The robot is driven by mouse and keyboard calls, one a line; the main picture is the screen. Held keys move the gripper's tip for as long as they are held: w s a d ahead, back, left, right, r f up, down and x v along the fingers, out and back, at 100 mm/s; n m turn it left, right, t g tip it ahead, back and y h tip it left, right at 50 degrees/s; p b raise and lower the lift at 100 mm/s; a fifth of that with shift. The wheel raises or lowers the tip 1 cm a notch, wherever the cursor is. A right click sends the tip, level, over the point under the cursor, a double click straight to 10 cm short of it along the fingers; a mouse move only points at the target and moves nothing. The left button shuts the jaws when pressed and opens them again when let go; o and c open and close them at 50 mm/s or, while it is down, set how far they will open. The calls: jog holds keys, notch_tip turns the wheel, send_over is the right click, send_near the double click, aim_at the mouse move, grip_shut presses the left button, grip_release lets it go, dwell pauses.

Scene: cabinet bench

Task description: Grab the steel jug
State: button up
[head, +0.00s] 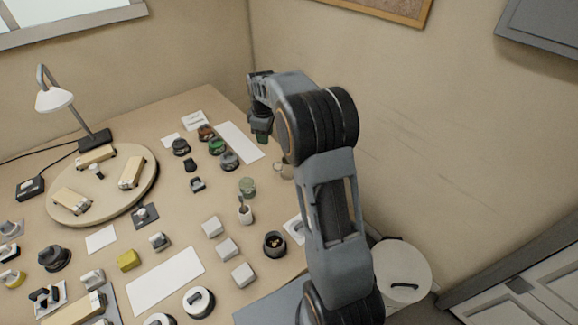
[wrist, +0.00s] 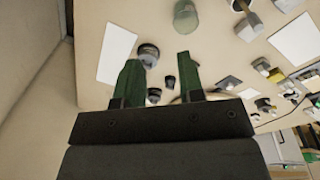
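I cannot tell for certain which item is the steel jug. A grey, dark-banded round vessel (head: 228,160) on the bench is the most steel-like one, beside a white strip. It also shows in the wrist view (wrist: 148,52), just beyond and between the fingertips, apart from them. My gripper (head: 262,138) hangs above the bench's back right edge, right of that vessel. In the wrist view my gripper (wrist: 158,72) has its two green fingers spread wide with nothing held between them. The fingers hide part of the bench behind them.
Similar brown (head: 206,132), green (head: 217,146) and black (head: 181,147) round items stand close by. A translucent green jar (head: 247,186) stands nearer. The white strip (head: 240,142) is bare. A wooden turntable (head: 102,205) and lamp (head: 56,98) are at left; walls rise behind.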

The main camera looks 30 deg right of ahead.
jog(key=w+d+f+n+g+p, duration=0.1)
jog(key=w+d+f+n, duration=0.35)
jog(key=w+f, duration=0.35)
jog(key=b, duration=0.5)
send_over(274, 164)
notch_tip(274, 164, down, 9)
jog(key=shift+w+a+f, duration=0.1)
jog(key=shift+a, duration=0.05)
jog(key=shift+d+f+b, duration=0.2)
jog(key=shift+f+b, duration=1.2)
jog(key=shift+f, duration=1.55)
jog(key=shift+c, duration=0.2)
jog(key=shift+r, duration=0.1)
grip_shut()
